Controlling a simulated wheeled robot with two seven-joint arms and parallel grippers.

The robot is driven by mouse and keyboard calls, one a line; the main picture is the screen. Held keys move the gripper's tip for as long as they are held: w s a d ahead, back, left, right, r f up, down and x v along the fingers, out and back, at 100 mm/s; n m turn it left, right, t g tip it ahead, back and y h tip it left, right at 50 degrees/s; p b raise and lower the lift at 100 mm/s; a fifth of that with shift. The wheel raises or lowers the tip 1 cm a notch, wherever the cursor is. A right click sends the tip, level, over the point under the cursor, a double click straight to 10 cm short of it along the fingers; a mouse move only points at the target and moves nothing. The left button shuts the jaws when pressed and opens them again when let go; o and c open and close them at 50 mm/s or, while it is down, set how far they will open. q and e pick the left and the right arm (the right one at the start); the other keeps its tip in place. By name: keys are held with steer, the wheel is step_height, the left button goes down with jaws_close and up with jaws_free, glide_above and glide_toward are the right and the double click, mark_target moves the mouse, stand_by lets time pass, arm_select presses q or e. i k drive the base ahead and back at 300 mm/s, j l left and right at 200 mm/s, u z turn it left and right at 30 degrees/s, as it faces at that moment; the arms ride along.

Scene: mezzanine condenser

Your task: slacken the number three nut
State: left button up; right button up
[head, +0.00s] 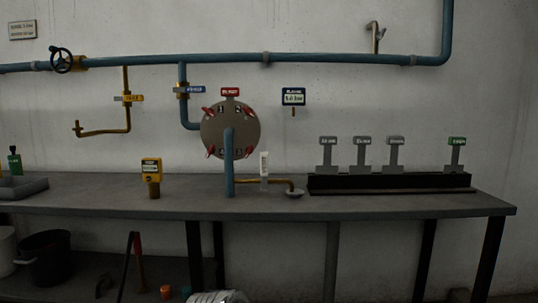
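A round grey-brown cover (248,130) hangs against the wall above the middle of the bench. Several red wing-shaped nuts sit near its rim, by small dark numbers. The lower right nut (248,152) sits by a mark that looks like a 3, too small to read surely. The other nuts are at upper left (208,110), upper right (250,111) and lower left (210,152). A vertical blue pipe (229,165) stands in front of the cover's lower middle.
The grey bench (350,204) has a yellow device (151,175), a thin brass pipe (262,181) and a black rack (390,183) of labelled tags. A blue pipe (330,58) crosses the wall above. A black bucket (45,255) stands below, left.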

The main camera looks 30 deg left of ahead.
mark_target(250, 150)
steer(key=u, duration=1.2)
steer(key=i+l, duration=0.15)
steer(key=z, duration=0.05)
